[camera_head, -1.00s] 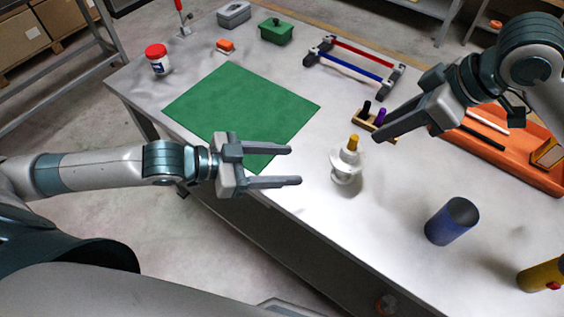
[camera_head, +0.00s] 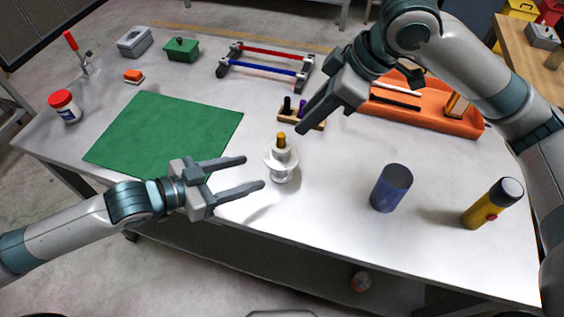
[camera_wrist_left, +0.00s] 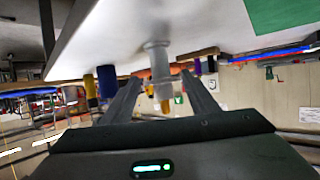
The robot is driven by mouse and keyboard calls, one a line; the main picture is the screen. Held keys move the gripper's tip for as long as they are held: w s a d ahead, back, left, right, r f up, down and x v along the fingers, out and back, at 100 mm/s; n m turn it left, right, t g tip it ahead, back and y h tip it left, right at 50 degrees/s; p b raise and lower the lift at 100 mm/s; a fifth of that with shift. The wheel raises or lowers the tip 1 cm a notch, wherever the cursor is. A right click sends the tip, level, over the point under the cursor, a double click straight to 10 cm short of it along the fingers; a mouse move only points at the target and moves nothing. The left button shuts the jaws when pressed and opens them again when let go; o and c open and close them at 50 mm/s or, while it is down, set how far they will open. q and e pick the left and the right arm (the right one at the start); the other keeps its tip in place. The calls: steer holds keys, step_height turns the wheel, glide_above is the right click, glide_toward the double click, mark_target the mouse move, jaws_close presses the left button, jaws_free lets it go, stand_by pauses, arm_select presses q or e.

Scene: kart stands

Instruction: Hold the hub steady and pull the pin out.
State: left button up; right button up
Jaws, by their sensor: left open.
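The hub (camera_head: 284,172) is a pale, flanged piece standing upright on the grey table, with an orange-yellow pin (camera_head: 281,140) sticking up from its top. In the left wrist view the hub (camera_wrist_left: 158,62) shows between and beyond my fingers, with the pin (camera_wrist_left: 165,105) pointing down in the picture. My left gripper (camera_head: 255,172) is open and empty, its fingertips just left of the hub and apart from it. My right gripper (camera_head: 302,130) is to the right of the pin, pointing down-left, apart from it. Its fingers overlap in this view, so their opening is unclear.
A small wooden holder (camera_head: 315,124) with dark and purple pegs stands just behind the hub. An orange tray (camera_head: 440,118) lies at back right. A green mat (camera_head: 165,132) covers the left.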

arm_select(q)
steer(key=x, duration=1.1)
steer(key=shift+w+d, duration=0.2)
steer(key=shift+d, duration=0.05)
jaws_close()
arm_select(e)
steer(key=shift+o, duration=0.7)
steer(key=w+a+r+m+g+h, duration=0.1)
steer(key=w+a+r+h, duration=0.1)
steer(key=a+r+h, duration=0.2)
steer(key=shift+a+r+m+g+h, duration=0.2)
steer(key=shift+a+m+g+h, duration=0.2)
steer(key=shift+a+h, duration=0.45)
glide_above(281, 135)
steer(key=shift+f, duration=3.4)
